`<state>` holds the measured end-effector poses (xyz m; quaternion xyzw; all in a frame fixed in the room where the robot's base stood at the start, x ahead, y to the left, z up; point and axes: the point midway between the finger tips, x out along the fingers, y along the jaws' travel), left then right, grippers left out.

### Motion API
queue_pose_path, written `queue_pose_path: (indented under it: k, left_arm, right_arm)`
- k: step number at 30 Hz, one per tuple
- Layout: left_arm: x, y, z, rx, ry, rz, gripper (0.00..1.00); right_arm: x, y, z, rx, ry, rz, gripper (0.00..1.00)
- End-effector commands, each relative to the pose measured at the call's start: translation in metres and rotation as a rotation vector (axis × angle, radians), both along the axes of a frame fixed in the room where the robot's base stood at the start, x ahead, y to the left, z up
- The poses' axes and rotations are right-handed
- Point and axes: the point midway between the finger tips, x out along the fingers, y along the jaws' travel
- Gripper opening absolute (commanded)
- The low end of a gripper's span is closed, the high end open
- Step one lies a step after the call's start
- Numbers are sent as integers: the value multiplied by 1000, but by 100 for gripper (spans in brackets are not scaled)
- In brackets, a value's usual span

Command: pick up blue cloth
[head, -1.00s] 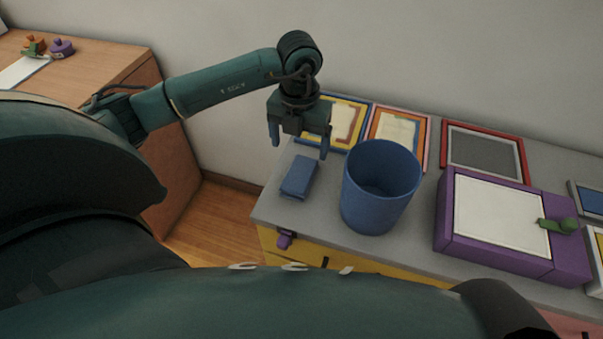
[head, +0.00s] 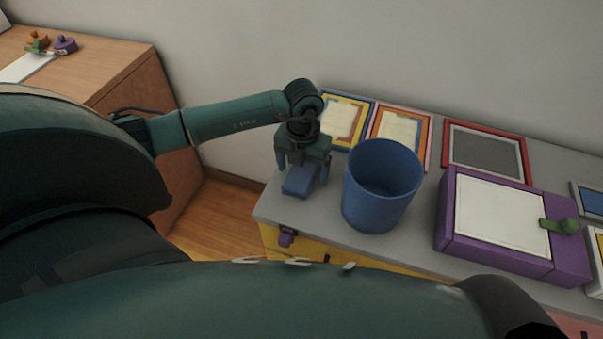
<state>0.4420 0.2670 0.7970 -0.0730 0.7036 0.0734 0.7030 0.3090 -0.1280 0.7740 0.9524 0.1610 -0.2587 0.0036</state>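The blue cloth (head: 299,184) is a small folded block lying on the grey cabinet top, near its left end. My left gripper (head: 303,176) is lowered over it from above. Its fingers are spread, one on the left side of the cloth and one on the right, and the palm hides the far part of the cloth. A gap shows between the right finger and the cloth; whether the left finger touches it I cannot tell. My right gripper is not in view.
A blue bin (head: 381,187) stands close to the right of the gripper. A purple box (head: 508,222) with a white lid is farther right. Several picture frames, one of them red-edged (head: 485,151), lie along the wall. A wooden desk (head: 110,75) is at the left.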

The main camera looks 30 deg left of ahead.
Motion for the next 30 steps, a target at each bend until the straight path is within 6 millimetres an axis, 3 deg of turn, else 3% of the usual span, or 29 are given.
queue_pose_path:
  k: [16, 24, 30]
  left_arm:
    - [0, 0, 1, 0, 0, 0, 38]
    - [1, 0, 5, -1, -2, 0, 38]
    - [2, 0, 36, -1, -7, 0, 38]
  right_arm:
    - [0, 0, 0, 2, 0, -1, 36]
    - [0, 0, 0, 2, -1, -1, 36]
    - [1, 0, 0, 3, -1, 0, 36]
